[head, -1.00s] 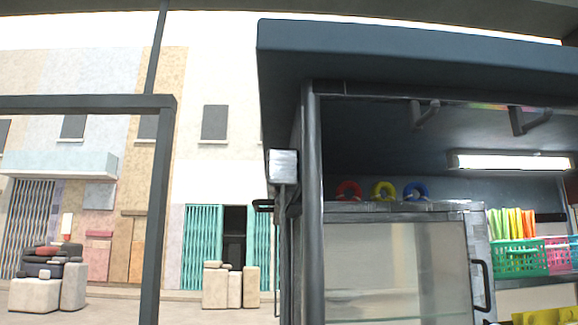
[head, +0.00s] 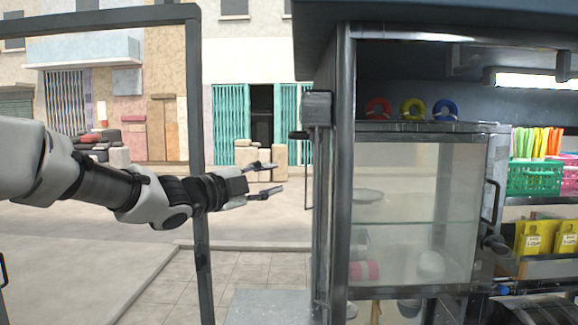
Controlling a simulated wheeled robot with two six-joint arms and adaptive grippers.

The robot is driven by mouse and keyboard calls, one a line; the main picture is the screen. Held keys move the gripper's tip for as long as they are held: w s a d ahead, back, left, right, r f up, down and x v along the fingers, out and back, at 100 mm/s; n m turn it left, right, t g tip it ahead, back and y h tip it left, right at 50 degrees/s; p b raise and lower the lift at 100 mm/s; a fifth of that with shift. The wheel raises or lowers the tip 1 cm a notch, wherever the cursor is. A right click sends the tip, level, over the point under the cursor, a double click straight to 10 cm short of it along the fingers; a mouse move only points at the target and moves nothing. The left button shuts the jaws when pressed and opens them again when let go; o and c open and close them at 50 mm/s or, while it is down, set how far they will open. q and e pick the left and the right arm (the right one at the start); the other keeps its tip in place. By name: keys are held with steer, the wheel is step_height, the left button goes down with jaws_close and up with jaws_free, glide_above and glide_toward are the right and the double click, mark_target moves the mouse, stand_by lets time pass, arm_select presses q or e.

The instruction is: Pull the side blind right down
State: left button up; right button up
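A grey box (head: 317,108) sits high on the left side of the stall, beside the dark corner post; it looks like the end of the rolled-up side blind's housing. A short black bar (head: 299,135) sticks out to the left just below it and looks like the blind's pull handle. No blind cloth shows clearly below the box. My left gripper (head: 280,177) is open and empty, its fingers pointing right, below and slightly left of the bar and apart from it. My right gripper is not in view.
A dark free-standing frame post (head: 197,230) stands behind my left arm. The stall's corner post (head: 341,200) and glass cabinet (head: 415,225) are to the right. Coloured baskets (head: 534,177) sit farther right. Paving between frame and stall is clear.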

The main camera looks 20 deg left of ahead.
arm_select(q)
steer(key=s+r+m+t, duration=0.1)
steer(key=s+r+m, duration=0.15)
steer(key=r, duration=0.55)
steer(key=shift+h, duration=0.4)
steer(key=p+x, duration=0.1)
steer(key=x, duration=0.1)
steer(key=p+x, duration=0.1)
steer(key=x, duration=0.2)
steer(key=p+x, duration=0.1)
steer(key=x, duration=0.1)
steer(key=shift+w+f, duration=0.25)
steer(key=shift+w, duration=0.15)
steer(key=shift+s+a, duration=0.1)
steer(key=shift+a, duration=0.05)
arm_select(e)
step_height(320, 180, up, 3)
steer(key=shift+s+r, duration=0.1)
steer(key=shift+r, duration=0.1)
arm_select(q)
steer(key=shift+a+f, duration=0.1)
jaws_close()
